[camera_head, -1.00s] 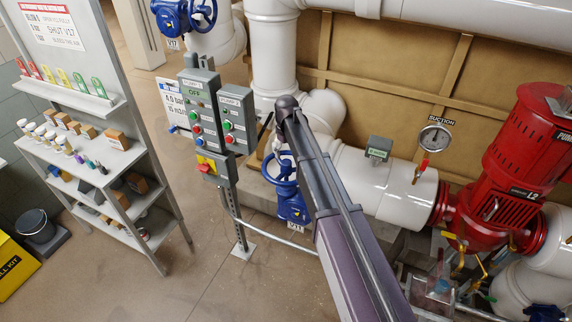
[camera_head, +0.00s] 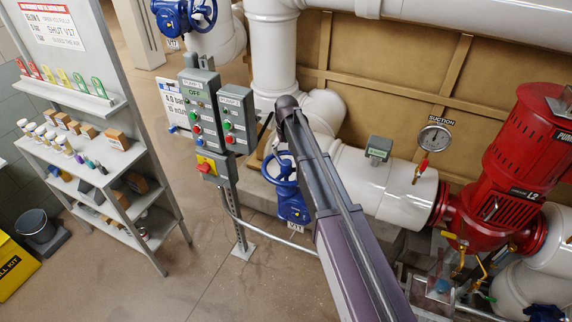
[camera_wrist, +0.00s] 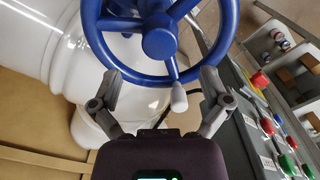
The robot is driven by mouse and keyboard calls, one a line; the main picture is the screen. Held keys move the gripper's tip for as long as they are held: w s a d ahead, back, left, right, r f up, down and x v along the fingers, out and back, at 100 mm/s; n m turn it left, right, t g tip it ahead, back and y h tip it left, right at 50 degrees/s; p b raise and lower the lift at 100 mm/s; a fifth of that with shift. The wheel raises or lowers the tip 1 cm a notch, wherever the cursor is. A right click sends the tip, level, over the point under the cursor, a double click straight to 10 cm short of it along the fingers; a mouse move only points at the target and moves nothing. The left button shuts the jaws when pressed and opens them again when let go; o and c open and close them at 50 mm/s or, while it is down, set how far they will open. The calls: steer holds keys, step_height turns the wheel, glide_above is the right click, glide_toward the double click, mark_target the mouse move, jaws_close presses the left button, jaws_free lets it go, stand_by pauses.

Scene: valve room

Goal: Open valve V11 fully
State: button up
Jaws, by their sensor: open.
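Valve V11 (camera_head: 291,205) is a blue valve with a blue handwheel and a small tag, low on the white pipework in the head view. My arm partly covers it there. In the wrist view a blue handwheel (camera_wrist: 158,43), which appears to be V11's, fills the top middle. A pale knob (camera_wrist: 179,98) sticks out from its rim towards me. My gripper (camera_wrist: 163,88) is open, with one finger on each side of the near part of the rim and the knob between them. I cannot tell whether the fingers touch the rim. The head view hides my gripper behind the arm.
Grey pump control boxes (camera_head: 211,110) stand on a post left of V11 and close to my gripper's right side in the wrist view. Another blue valve (camera_head: 184,15) is farther back. A red pump (camera_head: 510,165) and gauge (camera_head: 435,138) are right. Clear floor (camera_head: 205,255) lies front left.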

mark_target(286, 162)
steer(key=shift+m, duration=1.4)
steer(key=shift+m, duration=0.4)
steer(key=shift+m, duration=1.8)
steer(key=shift+f, duration=0.1)
steer(key=shift+f+b, duration=3.15)
steer(key=shift+b, duration=0.1)
steer(key=c, duration=1.3)
